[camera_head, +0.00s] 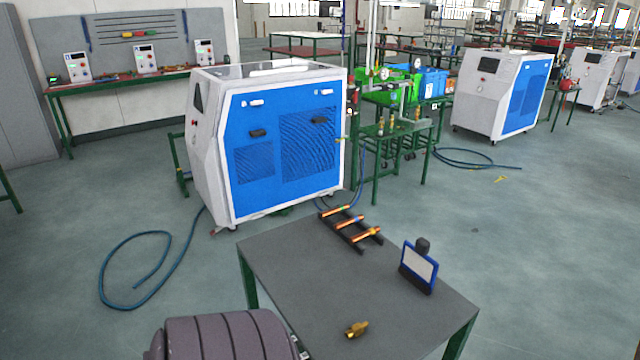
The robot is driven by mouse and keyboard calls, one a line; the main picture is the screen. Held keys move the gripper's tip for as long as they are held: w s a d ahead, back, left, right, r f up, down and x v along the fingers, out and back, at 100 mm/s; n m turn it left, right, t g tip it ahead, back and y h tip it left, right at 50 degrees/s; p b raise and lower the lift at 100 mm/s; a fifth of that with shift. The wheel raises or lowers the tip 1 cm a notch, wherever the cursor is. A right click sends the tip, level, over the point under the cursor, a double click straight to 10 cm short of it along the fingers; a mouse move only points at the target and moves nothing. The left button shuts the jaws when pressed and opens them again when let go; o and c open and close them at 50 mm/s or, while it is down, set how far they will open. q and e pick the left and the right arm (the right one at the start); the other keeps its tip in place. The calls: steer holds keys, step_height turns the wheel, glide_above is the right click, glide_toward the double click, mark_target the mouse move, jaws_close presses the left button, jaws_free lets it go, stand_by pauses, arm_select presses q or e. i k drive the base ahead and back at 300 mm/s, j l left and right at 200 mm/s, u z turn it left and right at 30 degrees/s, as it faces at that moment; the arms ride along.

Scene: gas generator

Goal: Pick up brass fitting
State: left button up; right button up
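A small brass fitting (357,329) lies on its side on the grey-topped table (300,270), near the table's front edge. Nothing touches it. Other small brass-coloured fittings (386,124) stand upright on a green bench behind, beside the blue and white machine. Neither of my grippers is in view. A dark grey ribbed part, which looks like a piece of my own arm, shows at the bottom left of the table and hides part of its front left edge.
A dark rack (345,232) with copper-coloured torch-like tools lies at the table's back. A small framed panel (418,267) stands at its right. A blue and white machine (285,140) stands behind. A blue hose (135,270) loops on the floor at left. The table's middle is clear.

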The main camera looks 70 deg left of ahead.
mark_target(356, 330)
steer(key=u, duration=1.75)
